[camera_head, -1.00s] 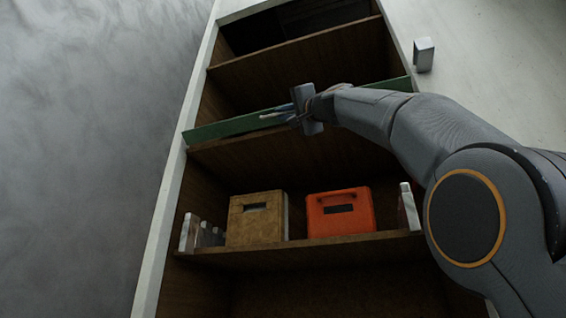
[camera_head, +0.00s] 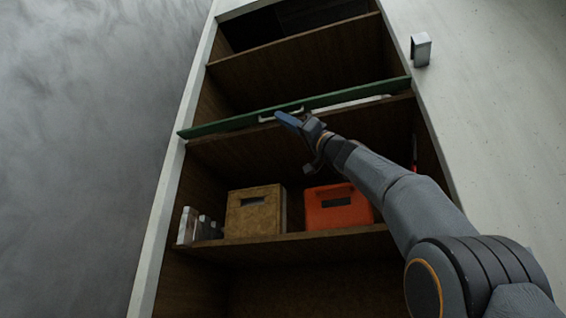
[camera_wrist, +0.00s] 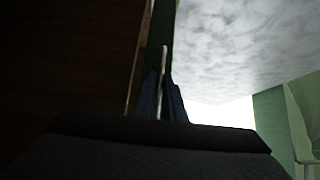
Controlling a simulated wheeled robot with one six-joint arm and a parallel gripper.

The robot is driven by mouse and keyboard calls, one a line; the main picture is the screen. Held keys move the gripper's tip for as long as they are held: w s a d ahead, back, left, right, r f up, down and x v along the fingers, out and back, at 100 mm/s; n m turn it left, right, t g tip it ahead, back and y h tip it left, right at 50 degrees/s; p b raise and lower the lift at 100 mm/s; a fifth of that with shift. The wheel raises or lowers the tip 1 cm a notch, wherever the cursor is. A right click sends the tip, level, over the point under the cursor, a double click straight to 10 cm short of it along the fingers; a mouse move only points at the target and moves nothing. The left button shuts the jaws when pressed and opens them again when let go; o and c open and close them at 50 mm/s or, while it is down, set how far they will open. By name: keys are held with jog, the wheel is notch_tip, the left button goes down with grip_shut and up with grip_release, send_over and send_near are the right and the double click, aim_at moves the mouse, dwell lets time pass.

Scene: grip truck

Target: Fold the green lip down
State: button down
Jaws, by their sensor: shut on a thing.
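The green lip (camera_head: 350,94) is a long narrow board across the front of a shelf in the tall cabinet. A pale bar handle (camera_head: 267,119) sits on its face, left of the middle. My gripper (camera_head: 283,115) is shut on this handle, reaching it from below right. In the wrist view the pale handle (camera_wrist: 163,60) runs between the bluish fingers (camera_wrist: 162,103), with a green strip of the lip (camera_wrist: 157,42) behind it. The fingertips cover part of the handle in the head view.
Below, a tan box (camera_head: 252,213) and an orange box (camera_head: 338,209) stand on a shelf, with small pale items (camera_head: 187,226) at the left. A grey block (camera_head: 421,49) is on the white wall at right. A pale strip (camera_head: 345,103) shows under the lip.

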jog(key=n+g+p, duration=0.3)
jog(key=w+n+g+p, duration=0.1)
jog(key=n+g+p, duration=0.2)
jog(key=w+n+g+y+p, duration=0.1)
jog(key=n+g+p, duration=0.1)
jog(key=n+g, duration=0.1)
jog(key=shift+d+f+n+p, duration=0.3)
jog(key=shift+f+p, duration=0.1)
jog(key=shift+w+f+n+g+p, duration=0.1)
jog(key=shift+f+n+g+p, duration=0.05)
jog(key=shift+n+g+p, duration=0.3)
jog(key=c, duration=1.8)
grip_release()
jog(key=shift+c, duration=0.2)
jog(key=shift+d+f+b, duration=0.1)
jog(key=shift+b, duration=0.2)
